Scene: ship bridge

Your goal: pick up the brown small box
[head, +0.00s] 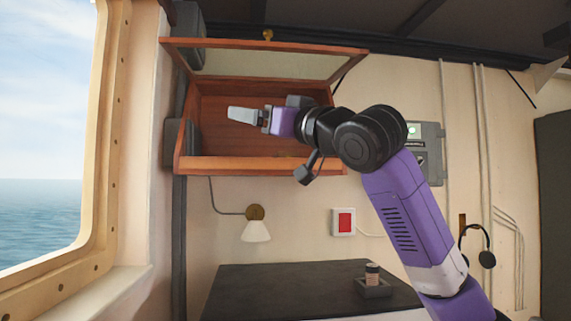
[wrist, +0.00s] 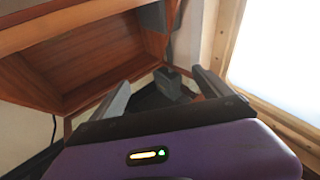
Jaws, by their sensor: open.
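I cannot make out a brown small box for certain in either view. The open wooden wall cabinet (head: 185,164) has its glazed door (head: 262,62) swung up, and the part of its inside that I can see looks bare. My gripper (head: 230,114) is in front of the cabinet opening, pointing left, with nothing seen between its fingers. In the wrist view my gripper (wrist: 160,82) has its two fingers apart, with the cabinet's wooden edge (wrist: 100,92) at the left. My arm covers the right part of the cabinet.
A dark desk (head: 285,290) stands below, with a small dark holder (head: 373,290) carrying a brown-and-white container (head: 372,273). A wall lamp (head: 256,229) and red switch (head: 344,222) are under the cabinet. A window (head: 45,130) is at the left.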

